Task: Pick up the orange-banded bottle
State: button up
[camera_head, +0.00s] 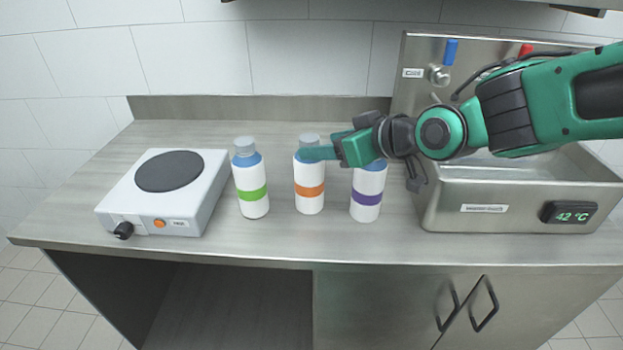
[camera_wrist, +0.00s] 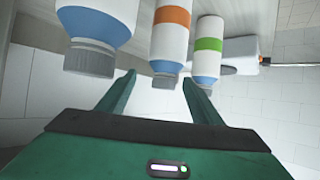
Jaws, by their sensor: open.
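The orange-banded bottle (camera_head: 309,182) stands upright on the steel counter, between the green-banded bottle (camera_head: 250,180) and the purple-banded bottle (camera_head: 367,195). It is white with a blue shoulder and a grey cap. My gripper (camera_head: 310,153) is at the height of its shoulder and covers part of it in the head view. In the wrist view, my gripper (camera_wrist: 158,88) is open, its fingers apart. The orange-banded bottle (camera_wrist: 170,40) shows there upside down, its grey cap near the gap between the fingertips. I cannot tell whether the fingers touch it.
A white hot plate (camera_head: 165,190) sits on the counter at the left. A steel basin (camera_head: 510,195) with a 42 °C display stands at the right. My arm passes above the purple-banded bottle. The counter (camera_head: 290,240) is clear along its front.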

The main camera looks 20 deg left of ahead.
aim_at(309, 175)
jog(key=x, duration=0.3)
jog(key=shift+s+a, duration=0.15)
jog(key=shift+a, duration=0.35)
jog(key=shift+w+a+f, duration=0.35)
jog(key=shift+a+f, duration=0.05)
jog(key=shift+a, duration=0.15)
jog(key=c, duration=1.4)
jog(key=shift+d+f, duration=0.1)
grip_shut()
